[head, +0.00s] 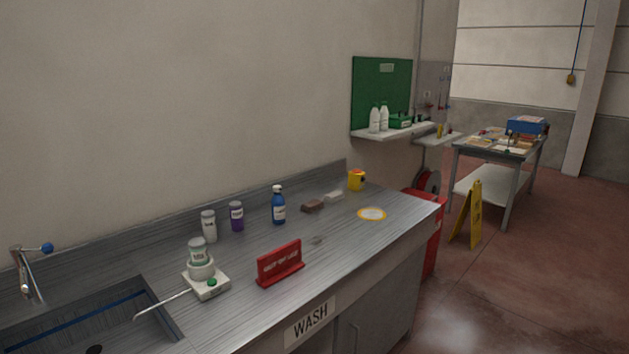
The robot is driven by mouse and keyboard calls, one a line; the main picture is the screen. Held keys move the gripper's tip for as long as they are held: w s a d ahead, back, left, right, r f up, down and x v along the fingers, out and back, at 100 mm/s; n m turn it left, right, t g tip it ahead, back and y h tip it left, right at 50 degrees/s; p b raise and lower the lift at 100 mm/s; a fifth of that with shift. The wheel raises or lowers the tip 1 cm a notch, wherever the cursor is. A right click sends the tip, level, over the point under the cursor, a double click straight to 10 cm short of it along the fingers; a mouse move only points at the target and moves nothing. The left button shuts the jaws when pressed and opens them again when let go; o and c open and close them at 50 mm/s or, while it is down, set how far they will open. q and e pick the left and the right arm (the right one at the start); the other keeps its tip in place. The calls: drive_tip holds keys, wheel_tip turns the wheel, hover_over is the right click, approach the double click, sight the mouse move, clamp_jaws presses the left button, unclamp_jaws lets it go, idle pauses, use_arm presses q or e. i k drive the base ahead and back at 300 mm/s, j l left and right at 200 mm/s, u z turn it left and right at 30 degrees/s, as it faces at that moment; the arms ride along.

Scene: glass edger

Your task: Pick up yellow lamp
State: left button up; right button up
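No object in the head view is plainly a lamp. A small yellow item with some red on top (356,181) stands at the far end of the steel counter, near the wall; I cannot tell whether it is a lamp. Another small yellow object (439,131) is on the wall shelf further back, too small to identify. Neither of my grippers is in view.
The steel counter (348,238) holds bottles, a red sign (280,263), a white device (206,284), brown and white blocks and a yellow-rimmed disc (372,214). A sink is at left. A yellow floor sign (474,215) stands before the back table (507,165). Open floor lies at right.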

sight(355, 183)
drive_tip(key=i+l+u, duration=0.25)
drive_tip(key=l+u, duration=0.25)
drive_tip(key=i+l+u, duration=0.2)
drive_tip(key=l, duration=0.2)
drive_tip(key=l+u, duration=0.25)
drive_tip(key=i+l, duration=0.05)
